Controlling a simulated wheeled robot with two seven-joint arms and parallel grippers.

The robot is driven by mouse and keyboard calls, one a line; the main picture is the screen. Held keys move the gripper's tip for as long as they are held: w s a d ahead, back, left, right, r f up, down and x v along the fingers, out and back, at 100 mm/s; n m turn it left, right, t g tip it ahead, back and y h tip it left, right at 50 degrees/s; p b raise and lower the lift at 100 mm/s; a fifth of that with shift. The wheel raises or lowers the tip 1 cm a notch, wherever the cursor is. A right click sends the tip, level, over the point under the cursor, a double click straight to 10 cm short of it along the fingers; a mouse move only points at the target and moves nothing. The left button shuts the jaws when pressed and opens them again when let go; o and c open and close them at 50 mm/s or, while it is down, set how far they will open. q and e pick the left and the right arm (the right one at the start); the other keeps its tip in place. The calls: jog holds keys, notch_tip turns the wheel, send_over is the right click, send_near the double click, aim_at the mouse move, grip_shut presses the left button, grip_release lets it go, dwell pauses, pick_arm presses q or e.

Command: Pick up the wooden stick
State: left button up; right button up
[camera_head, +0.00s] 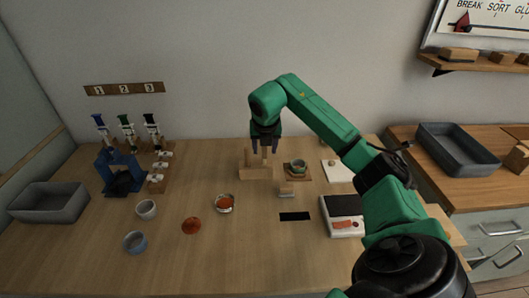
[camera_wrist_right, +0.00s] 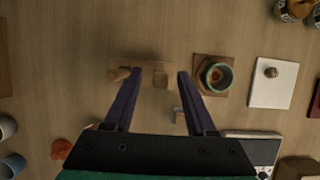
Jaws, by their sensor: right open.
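A light wooden stand (camera_head: 256,173) sits near the back middle of the table, with slim upright wooden pieces on it. It also shows in the right wrist view (camera_wrist_right: 144,66). One piece, which looks like the wooden stick (camera_wrist_right: 119,74), stands at the stand's left end, just outside the left finger; which piece is the stick is not certain. A squarer wooden piece (camera_wrist_right: 160,80) lies between the fingers in that view. My right gripper (camera_head: 264,149) points down over the stand, open and empty. My left gripper is in neither view.
Right of the stand, a green-rimmed bowl (camera_head: 297,167) sits on a wooden square. A white square plate (camera_head: 336,170) and a scale-like device (camera_head: 345,215) are farther right. Cups (camera_head: 146,209), an orange lump (camera_head: 191,226) and a grey bin (camera_head: 48,203) are left.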

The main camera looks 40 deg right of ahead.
jog(key=shift+x, duration=0.75)
jog(key=shift+r, duration=0.1)
jog(key=c, duration=0.8)
grip_shut()
